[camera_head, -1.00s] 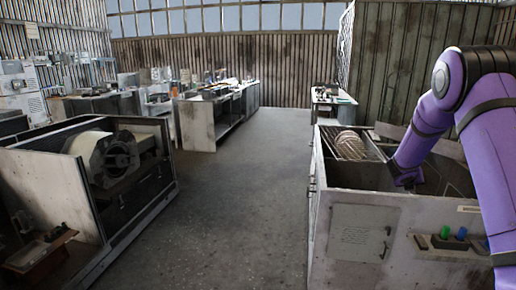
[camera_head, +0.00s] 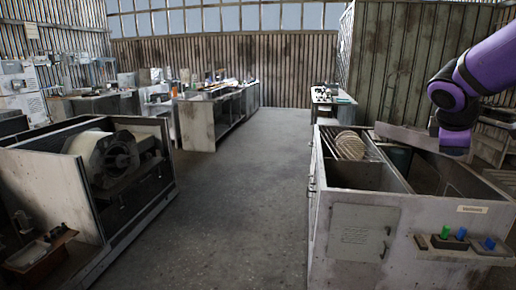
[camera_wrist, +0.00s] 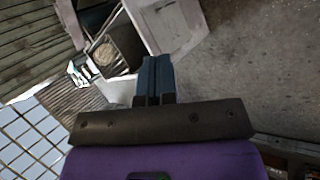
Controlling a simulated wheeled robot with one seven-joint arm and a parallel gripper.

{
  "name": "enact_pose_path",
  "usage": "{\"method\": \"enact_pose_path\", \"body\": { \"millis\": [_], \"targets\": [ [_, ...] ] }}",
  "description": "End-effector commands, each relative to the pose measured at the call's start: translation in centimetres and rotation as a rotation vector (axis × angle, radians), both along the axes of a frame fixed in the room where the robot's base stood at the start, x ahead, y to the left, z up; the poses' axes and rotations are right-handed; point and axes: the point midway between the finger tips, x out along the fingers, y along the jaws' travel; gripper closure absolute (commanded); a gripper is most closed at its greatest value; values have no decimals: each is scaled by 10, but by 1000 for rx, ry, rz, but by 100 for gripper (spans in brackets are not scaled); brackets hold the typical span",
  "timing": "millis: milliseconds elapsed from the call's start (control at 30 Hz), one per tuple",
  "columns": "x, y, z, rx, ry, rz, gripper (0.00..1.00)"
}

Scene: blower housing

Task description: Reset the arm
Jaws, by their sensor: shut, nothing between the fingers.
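My gripper (camera_wrist: 155,62) shows in the wrist view with its two dark fingers side by side and touching, with nothing between them. In the head view my purple arm (camera_head: 490,62) comes in from the upper right. It is folded above the far right part of the blower housing (camera_head: 365,220), a grey metal box with open compartments. The arm's lower end is clear of the compartments. The gripper fingers are hard to make out in the head view.
A ribbed round part (camera_head: 350,145) lies in the housing's back left compartment. Green and blue pieces (camera_head: 461,233) sit on its front ledge. Another open cabinet (camera_head: 45,195) with a blower drum stands at left. The floor (camera_head: 245,190) between them is clear.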

Motion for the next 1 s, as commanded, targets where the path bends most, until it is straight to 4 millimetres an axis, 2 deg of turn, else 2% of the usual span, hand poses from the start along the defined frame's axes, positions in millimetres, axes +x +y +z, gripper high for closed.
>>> {"method": "enact_pose_path", "body": {
  "millis": [33, 100, 267, 500, 600, 800, 1000],
  "targets": [
    [-18, 9, 5, 54, -38, -46, 100],
    [-41, 22, 9, 136, -83, -119, 100],
    [-93, 52, 12, 333, -173, -279, 100],
    [-167, 97, 6, 630, -262, -505, 100],
    [-190, 113, 1, 734, -279, -580, 100],
    [-215, 131, -5, 856, -289, -666, 100],
    [-220, 134, -6, 877, -288, -682, 100]
  ]
}}
